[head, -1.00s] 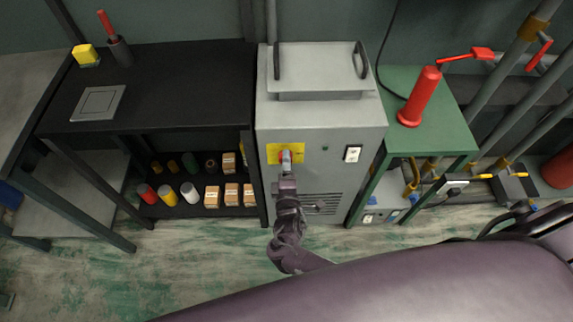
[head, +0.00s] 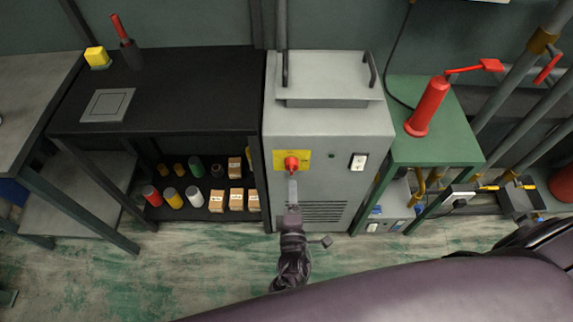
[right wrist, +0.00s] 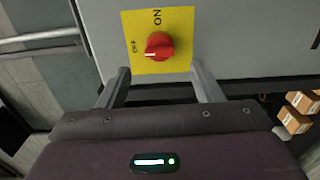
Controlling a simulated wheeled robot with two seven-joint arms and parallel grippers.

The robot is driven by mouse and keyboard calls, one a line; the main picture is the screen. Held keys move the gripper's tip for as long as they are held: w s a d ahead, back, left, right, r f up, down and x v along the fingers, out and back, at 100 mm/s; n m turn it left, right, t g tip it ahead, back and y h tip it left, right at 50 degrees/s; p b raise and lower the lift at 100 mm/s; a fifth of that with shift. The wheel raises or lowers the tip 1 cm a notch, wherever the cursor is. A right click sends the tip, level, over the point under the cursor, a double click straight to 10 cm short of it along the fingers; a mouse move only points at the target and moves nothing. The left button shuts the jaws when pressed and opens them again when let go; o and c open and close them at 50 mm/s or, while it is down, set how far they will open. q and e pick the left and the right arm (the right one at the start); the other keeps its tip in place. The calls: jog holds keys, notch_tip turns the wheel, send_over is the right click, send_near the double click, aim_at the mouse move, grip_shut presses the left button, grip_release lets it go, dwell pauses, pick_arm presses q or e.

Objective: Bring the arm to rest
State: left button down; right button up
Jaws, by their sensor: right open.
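My right gripper (head: 293,190) is in front of the grey machine cabinet (head: 372,131), just below a red rotary knob (head: 291,163) on a yellow plate (head: 305,155). In the right wrist view the gripper (right wrist: 162,83) is open, with its two fingers apart and nothing between them. The red knob (right wrist: 159,47) shows beyond the fingertips, clear of them. The yellow plate (right wrist: 182,20) carries the word ON, and the knob's white mark points left, toward the other, smaller label. My left gripper is not in view.
A black bench (head: 190,90) with bottles and small boxes on its lower shelf stands left of the cabinet. A green table (head: 459,148) with a red cylinder (head: 428,107) stands to the right, near pipes. The floor (head: 150,265) in front is clear.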

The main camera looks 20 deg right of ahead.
jog(key=s+d+f+m+g+y, duration=0.1)
jog(key=s+d+f+m+g, duration=0.2)
jog(key=f, duration=0.4)
jog(key=s+d+f+m+g+y+p, duration=0.1)
jog(key=s+f+g, duration=0.1)
jog(key=s+f, duration=0.4)
jog(key=s+d+f+m+g+y, duration=0.1)
jog(key=s+d+f+m+g, duration=0.15)
jog(key=f, duration=0.55)
jog(key=s+d+f+m+g+y, duration=0.1)
jog(key=s+f+m+g, duration=0.2)
jog(key=s, duration=0.8)
jog(key=s+d+f+m+g+y, duration=0.1)
jog(key=s+d+f+m+g, duration=0.1)
jog(key=s+f+g, duration=0.4)
jog(key=s+f+m, duration=0.1)
jog(key=s, duration=0.4)
jog(key=shift+s+d+p, duration=0.2)
jog(key=shift+p, duration=0.15)
